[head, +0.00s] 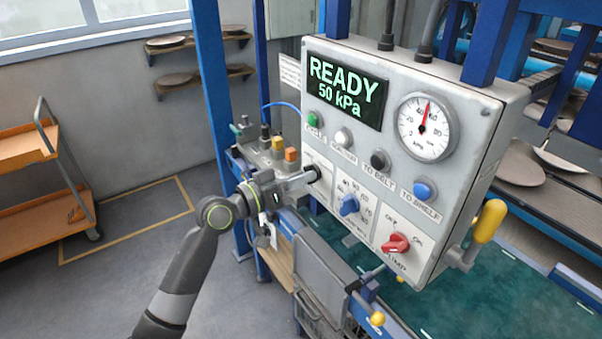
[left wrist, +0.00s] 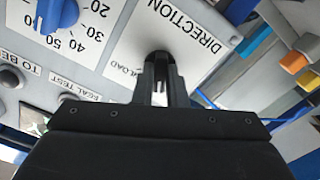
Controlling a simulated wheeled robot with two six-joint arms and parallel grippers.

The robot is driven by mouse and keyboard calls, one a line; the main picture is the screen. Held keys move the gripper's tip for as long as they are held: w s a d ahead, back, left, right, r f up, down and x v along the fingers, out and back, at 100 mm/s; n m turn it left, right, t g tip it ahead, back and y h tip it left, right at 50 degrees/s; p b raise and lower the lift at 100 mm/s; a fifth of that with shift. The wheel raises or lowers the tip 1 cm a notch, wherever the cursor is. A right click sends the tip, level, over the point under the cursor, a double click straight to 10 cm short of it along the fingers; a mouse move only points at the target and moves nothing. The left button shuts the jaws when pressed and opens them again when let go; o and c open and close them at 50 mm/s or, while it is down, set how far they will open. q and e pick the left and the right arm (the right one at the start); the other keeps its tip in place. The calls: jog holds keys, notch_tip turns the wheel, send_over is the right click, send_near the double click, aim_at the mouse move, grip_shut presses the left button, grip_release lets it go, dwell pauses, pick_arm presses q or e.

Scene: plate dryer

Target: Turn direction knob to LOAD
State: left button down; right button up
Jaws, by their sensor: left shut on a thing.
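The direction knob (left wrist: 160,57) is black and sits on the white label plate marked DIRECTION in the left wrist view. The word LOAD is printed beside it. My left gripper (left wrist: 160,80) is shut on the knob, and its fingers hide most of it, so I cannot tell its exact pointing. In the head view my left gripper (head: 305,180) reaches the left edge of the grey control panel (head: 492,125), at the dark knob (head: 312,174). My right gripper is not in view.
The panel display (head: 346,90) reads READY 50 kPa. A blue dial knob (head: 349,205) and a red pump knob (head: 396,244) sit close to the right of my gripper. A yellow-handled lever (head: 488,221) sticks out at the panel's right side.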

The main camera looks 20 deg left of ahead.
pick_arm(q)
jog(key=shift+n+p, duration=0.65)
jog(key=shift+n, duration=0.95)
jog(key=c, duration=1.5)
grip_release()
jog(key=shift+o, duration=0.2)
jog(key=shift+s, duration=0.1)
jog(key=b+v, duration=0.5)
jog(key=v, duration=1.2)
